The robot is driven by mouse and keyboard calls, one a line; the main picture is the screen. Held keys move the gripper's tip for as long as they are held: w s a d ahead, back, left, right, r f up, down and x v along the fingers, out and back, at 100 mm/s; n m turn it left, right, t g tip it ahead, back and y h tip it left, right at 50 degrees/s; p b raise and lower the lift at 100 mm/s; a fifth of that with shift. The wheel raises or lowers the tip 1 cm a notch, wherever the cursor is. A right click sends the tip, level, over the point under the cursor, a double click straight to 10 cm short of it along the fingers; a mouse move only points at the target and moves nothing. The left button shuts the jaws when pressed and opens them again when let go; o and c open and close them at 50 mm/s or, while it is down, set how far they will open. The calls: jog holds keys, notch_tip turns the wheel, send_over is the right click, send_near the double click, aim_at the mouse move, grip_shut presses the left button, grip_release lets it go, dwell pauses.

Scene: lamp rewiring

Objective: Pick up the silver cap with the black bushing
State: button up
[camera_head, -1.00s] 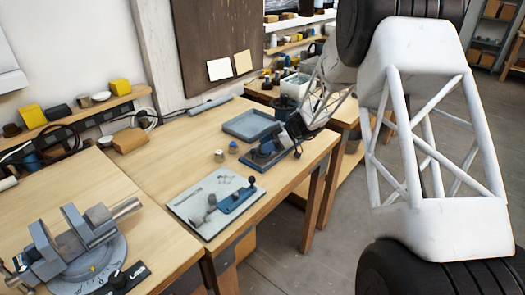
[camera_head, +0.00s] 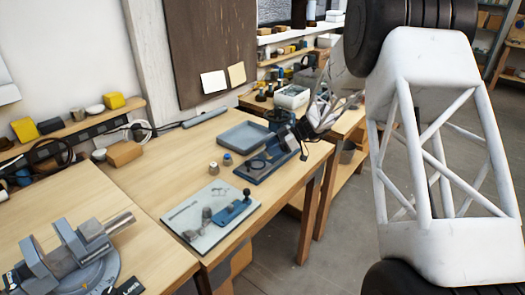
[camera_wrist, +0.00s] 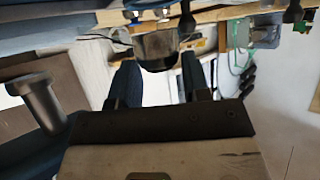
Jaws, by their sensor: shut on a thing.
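In the head view my gripper (camera_head: 284,138) is above the blue tray-like fixture (camera_head: 262,168) near the table's right edge. The held cap is too small to make out there. A dark ring (camera_head: 257,164) lies in the fixture.
A grey tray (camera_head: 247,136) stands behind the fixture. Two small capped pieces (camera_head: 219,165) stand to its left. A light board (camera_head: 192,232) with a blue tool lies in front. A grey vise (camera_head: 78,255) stands at lower left.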

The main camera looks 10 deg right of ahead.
jog(key=d, duration=4)
jog(key=shift+d, duration=0.4)
jog(key=shift+a, duration=0.2)
